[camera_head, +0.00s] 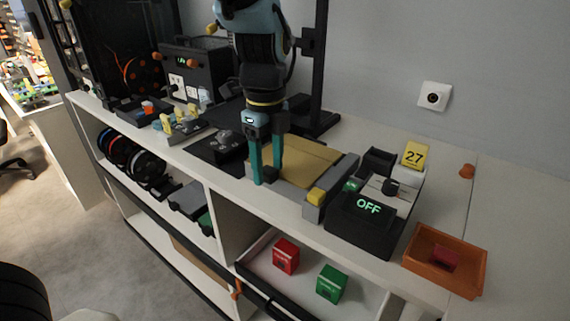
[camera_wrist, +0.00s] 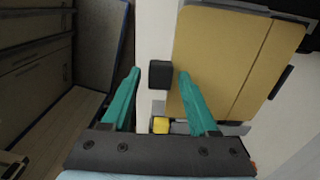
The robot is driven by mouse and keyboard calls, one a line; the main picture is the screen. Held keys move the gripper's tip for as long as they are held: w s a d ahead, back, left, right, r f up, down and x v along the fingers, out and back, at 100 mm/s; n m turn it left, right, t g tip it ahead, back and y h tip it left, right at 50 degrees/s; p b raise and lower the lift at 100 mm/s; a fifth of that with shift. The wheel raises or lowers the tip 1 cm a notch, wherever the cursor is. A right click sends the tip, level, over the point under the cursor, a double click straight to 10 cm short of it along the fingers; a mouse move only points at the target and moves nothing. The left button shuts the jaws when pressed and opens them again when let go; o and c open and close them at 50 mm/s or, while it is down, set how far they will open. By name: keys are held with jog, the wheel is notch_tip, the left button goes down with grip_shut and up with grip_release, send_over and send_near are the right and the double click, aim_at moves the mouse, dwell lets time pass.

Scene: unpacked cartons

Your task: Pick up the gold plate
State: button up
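The gold plate (camera_head: 306,158) is flat and lies in a fixture on the white shelf top. It fills the upper right of the wrist view (camera_wrist: 215,55), with a seam line across it. My gripper (camera_head: 267,180) points down at the plate's near left edge in the head view. Its two teal fingers are apart in the wrist view (camera_wrist: 160,73). The right finger overlaps the plate's edge there, and the left finger is off the plate. A small black block (camera_wrist: 161,74) shows between the fingertips, beside the plate's edge. I cannot tell whether any finger touches it.
A grey block with a yellow button (camera_head: 317,195) stands right of the plate. Beyond are a black box reading OFF (camera_head: 368,208), a yellow "27" card (camera_head: 414,156) and an orange tray (camera_head: 445,262).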

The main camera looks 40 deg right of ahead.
grip_shut()
dwell(0.7)
notch_tip(320, 180, up, 10)
jog(key=b, duration=0.1)
dwell(0.3)
jog(key=shift+w, duration=0.1)
